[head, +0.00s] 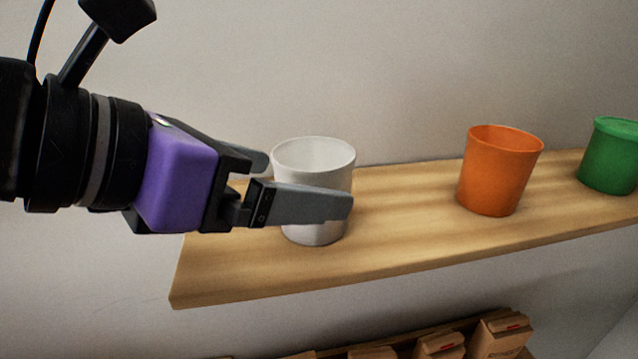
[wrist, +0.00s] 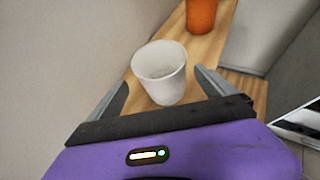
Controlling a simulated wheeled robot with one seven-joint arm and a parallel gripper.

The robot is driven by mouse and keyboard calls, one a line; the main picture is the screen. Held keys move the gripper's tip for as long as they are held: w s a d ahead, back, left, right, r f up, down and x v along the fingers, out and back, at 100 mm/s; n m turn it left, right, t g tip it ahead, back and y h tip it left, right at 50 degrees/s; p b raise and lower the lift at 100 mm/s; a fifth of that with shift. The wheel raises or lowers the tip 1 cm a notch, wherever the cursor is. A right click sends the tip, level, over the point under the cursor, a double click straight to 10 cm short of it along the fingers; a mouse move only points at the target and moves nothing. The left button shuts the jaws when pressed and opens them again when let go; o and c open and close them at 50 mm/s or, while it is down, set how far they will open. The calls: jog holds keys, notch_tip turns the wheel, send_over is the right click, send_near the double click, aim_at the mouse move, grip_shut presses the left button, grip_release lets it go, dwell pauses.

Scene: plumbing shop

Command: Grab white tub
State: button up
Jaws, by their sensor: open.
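The white tub (head: 315,160) stands upright on the wooden shelf (head: 235,275) near its left end, open at the top. My gripper (head: 308,180) reaches in from the left with its fingers apart. In the wrist view the tub (wrist: 160,75) sits ahead between the two fingers (wrist: 165,92), with a gap visible on each side. I cannot tell how deep it is between them.
An orange tub (head: 498,172) stands further right on the shelf, and a green tub (head: 612,155) stands near the right picture edge. The shelf runs along a plain wall (head: 400,70). Cardboard boxes (head: 500,338) sit lower down. Bare shelf lies between the white and orange tubs.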

aim_at(317, 161)
jog(key=x, duration=0.2)
jog(key=p+x, duration=0.1)
jog(key=shift+w+d, duration=0.15)
jog(key=shift+d, duration=0.3)
jog(key=shift+w+d+f+p, duration=0.15)
jog(key=shift+w+f+p, duration=0.05)
jog(key=shift+f+p, duration=0.1)
jog(key=c, duration=1.4)
